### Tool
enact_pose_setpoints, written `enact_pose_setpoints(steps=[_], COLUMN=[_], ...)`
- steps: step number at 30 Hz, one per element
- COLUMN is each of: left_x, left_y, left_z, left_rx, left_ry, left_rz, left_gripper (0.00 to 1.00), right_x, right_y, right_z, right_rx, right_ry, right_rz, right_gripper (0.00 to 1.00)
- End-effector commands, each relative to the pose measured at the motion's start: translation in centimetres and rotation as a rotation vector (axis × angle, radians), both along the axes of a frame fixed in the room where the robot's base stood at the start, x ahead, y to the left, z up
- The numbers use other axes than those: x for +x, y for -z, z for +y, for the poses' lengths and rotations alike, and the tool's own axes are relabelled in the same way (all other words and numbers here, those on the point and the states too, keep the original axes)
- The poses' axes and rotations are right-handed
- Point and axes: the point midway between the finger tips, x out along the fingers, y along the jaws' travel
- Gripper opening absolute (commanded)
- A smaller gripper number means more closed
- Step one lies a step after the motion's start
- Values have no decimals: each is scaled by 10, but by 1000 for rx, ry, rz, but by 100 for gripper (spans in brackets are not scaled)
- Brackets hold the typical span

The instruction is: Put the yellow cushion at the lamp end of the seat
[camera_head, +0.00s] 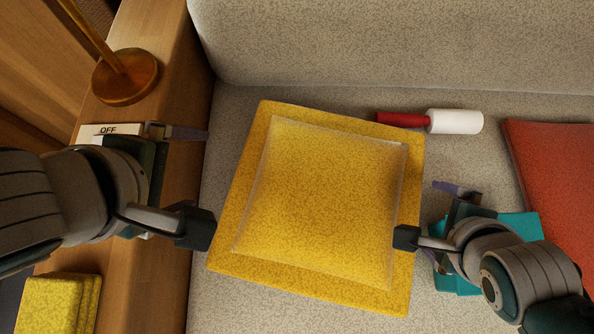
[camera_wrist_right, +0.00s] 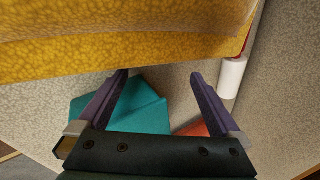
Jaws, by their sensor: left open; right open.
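The yellow cushion (camera_head: 322,205) lies on the beige seat (camera_head: 230,130), slightly turned, near the seat's left end. The lamp (camera_head: 126,78) has a brass base and stands on the wooden ledge at the upper left. My left gripper (camera_head: 193,182) is open and empty at the cushion's left side, over the ledge edge and seat. My right gripper (camera_head: 425,212) is open at the cushion's right edge; one fingertip overlaps that edge in the head view. In the right wrist view the cushion (camera_wrist_right: 120,45) fills the top, beyond the open fingers (camera_wrist_right: 160,85). I cannot tell whether either gripper touches it.
A lint roller (camera_head: 455,122) with a red handle lies behind the cushion. A folded teal cloth (camera_head: 515,228) lies under my right gripper. A red cushion (camera_head: 555,175) is at the right.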

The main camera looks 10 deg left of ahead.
Motion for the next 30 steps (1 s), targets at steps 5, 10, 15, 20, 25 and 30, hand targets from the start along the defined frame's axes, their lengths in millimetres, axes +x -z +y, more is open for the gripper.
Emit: enact_pose_setpoints(steps=[5,10,15,20,25,30], left_x=[0,0,0,0,0,0], left_y=[0,0,0,0,0,0], left_z=[0,0,0,0,0,0], left_rx=[0,0,0,0,0,0], left_ry=[0,0,0,0,0,0], left_rz=[0,0,0,0,0,0], left_gripper=[100,100,100,100,100,100], right_x=[-9,-20,-32,-42,-50,-52], right_y=[-15,-36,-59,-80,-96,-102], right_z=[0,0,0,0,0,-1], right_rx=[0,1,1,2,0,0], right_ry=[-1,0,0,1,1,0], right_rz=[-1,0,0,1,1,1], right_gripper=[100,100,100,100,100,100])
